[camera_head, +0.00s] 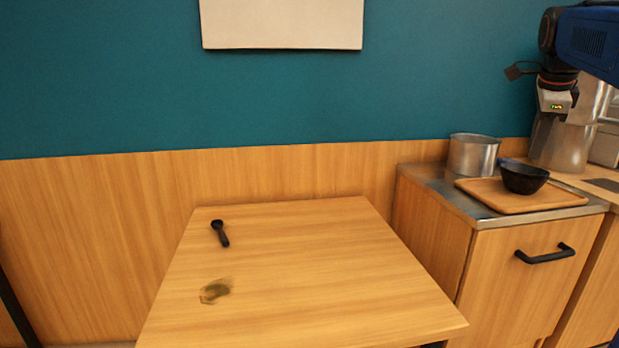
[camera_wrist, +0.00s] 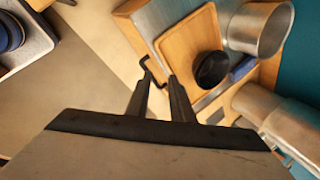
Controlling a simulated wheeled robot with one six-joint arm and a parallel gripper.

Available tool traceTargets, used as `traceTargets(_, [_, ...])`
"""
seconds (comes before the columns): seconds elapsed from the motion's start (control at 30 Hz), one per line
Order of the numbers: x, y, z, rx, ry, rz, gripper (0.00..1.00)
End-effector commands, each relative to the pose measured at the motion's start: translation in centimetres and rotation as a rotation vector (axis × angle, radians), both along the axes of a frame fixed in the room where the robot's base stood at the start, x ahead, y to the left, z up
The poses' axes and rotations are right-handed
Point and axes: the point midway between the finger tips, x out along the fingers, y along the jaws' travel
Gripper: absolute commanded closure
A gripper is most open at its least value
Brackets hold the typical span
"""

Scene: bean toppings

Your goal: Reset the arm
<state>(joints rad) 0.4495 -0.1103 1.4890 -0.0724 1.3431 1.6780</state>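My arm hangs in at the upper right of the head view, with its white wrist part (camera_head: 556,101) above the counter.
The wooden tray (camera_head: 483,193) holds a black bowl (camera_head: 525,179). A steel pot (camera_head: 473,155) and a larger metal vessel (camera_head: 562,147) stand nearby.

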Motion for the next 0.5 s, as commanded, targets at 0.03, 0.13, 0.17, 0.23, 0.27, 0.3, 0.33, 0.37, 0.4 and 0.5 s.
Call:
traceTargets(0.03, [-0.4,0.6,-0.2,-0.007,0.003,0.026,0.79])
traceTargets(0.13, [-1.0,1.8,-0.8,-0.022,0.015,0.088,0.79])
traceTargets(0.17, [-1.2,2.2,-1.0,-0.027,0.018,0.109,0.79])
traceTargets(0.23, [-1.7,3.2,-1.6,-0.042,0.028,0.164,0.79])
traceTargets(0.27, [-1.9,3.7,-1.8,-0.048,0.032,0.189,0.79])
traceTargets(0.3, [-2.3,4.3,-2.3,-0.057,0.038,0.226,0.79])
traceTargets(0.33, [-2.6,4.9,-2.6,-0.065,0.044,0.253,0.79])
traceTargets(0.37, [-2.9,5.4,-2.9,-0.073,0.049,0.284,0.79])
traceTargets(0.4, [-3.4,6.2,-3.5,-0.084,0.055,0.328,0.79])
traceTargets(0.5, [-5.0,8.5,-5.2,-0.12,0.077,0.464,0.79])
